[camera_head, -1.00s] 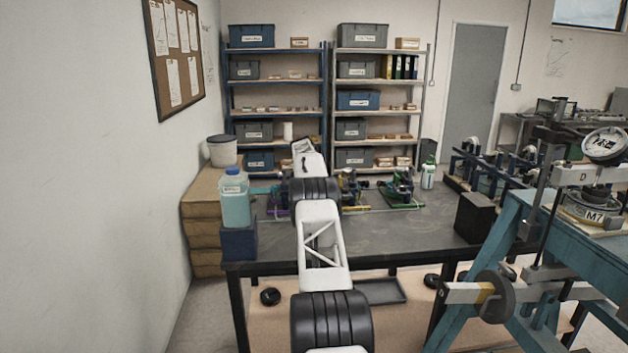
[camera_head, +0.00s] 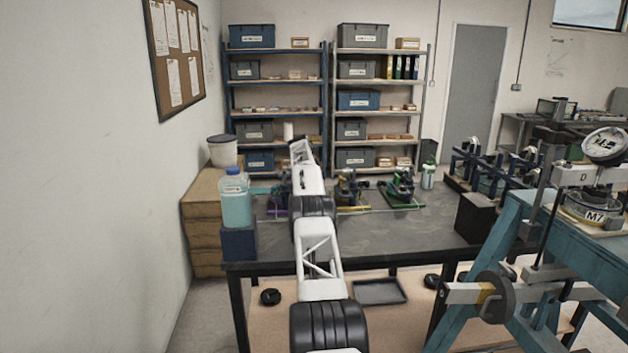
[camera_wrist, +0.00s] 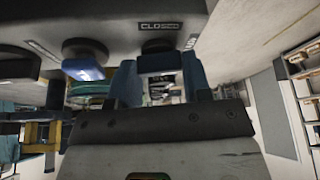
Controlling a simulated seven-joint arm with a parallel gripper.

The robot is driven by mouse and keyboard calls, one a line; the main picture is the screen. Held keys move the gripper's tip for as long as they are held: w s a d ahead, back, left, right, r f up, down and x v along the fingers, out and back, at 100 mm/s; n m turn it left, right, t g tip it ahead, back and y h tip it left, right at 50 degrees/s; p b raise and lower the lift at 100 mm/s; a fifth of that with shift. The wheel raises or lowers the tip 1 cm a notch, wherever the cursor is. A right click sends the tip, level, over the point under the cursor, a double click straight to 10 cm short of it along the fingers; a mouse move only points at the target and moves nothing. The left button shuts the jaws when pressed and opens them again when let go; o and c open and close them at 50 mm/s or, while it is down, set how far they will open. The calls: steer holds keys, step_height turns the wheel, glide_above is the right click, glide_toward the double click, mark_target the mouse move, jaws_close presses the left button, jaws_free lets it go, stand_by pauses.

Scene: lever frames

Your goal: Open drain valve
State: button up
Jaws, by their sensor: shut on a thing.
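In the wrist view my gripper (camera_wrist: 160,84) has its two blue-grey fingers closed on either side of a dark lever (camera_wrist: 160,63) with a pale front end. The lever hangs below a dark grey body that carries a label starting "CLO" (camera_wrist: 154,27). A second handle with a blue end (camera_wrist: 84,66) sits just left of the gripper, apart from it. I cannot tell from the markings which one is the drain valve. In the head view my own arm hides the gripper and the lever.
The dark bench (camera_head: 390,238) carries a yellow-based unit (camera_head: 350,189) and a green-based unit (camera_head: 401,189) right of my arm. A bottle of pale blue liquid (camera_head: 236,203) stands on a dark block at left. A black box (camera_head: 475,218) is at right.

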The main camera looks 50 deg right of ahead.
steer(key=shift+r, duration=0.1)
steer(key=o, duration=0.9)
steer(key=shift+v, duration=3.85)
steer(key=shift+w, duration=0.1)
